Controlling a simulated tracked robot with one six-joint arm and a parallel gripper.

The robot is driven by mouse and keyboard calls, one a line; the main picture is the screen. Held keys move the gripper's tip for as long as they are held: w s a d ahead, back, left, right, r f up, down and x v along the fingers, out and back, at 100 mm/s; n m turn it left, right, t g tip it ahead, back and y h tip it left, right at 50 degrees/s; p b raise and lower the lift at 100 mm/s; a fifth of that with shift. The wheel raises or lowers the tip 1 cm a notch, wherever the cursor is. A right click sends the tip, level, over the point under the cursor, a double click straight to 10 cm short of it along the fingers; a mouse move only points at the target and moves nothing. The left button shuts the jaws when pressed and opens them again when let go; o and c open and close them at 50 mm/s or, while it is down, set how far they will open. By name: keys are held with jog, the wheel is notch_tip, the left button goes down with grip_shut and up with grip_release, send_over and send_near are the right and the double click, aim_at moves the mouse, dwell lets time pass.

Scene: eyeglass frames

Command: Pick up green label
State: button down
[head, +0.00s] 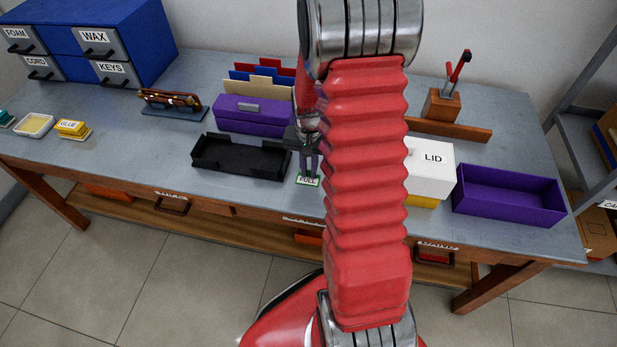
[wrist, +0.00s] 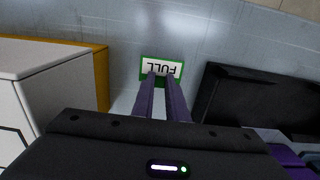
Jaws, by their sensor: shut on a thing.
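The green label (head: 308,181) is a small white card with a green border reading FULL. It lies at the table's front part, between the black tray and my arm in the head view. In the wrist view the green label (wrist: 161,69) shows upside down at my fingertips. My gripper (head: 308,172) points down at it, and in the wrist view my gripper (wrist: 163,80) has its two fingers on the label's edge, shut on it. The fingertips cover a small part of the label. Whether it is clear of the table I cannot tell.
A black tray (head: 205,166) stands just left of the label. A white box marked LID (head: 430,165) on a yellow base is to the right, with an open purple box (head: 507,196) beyond. A purple card box (head: 253,123) stands behind. The table's front edge is close.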

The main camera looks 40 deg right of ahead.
aim_at(309, 173)
notch_tip(309, 173, up, 10)
dwell(0.8)
dwell(0.5)
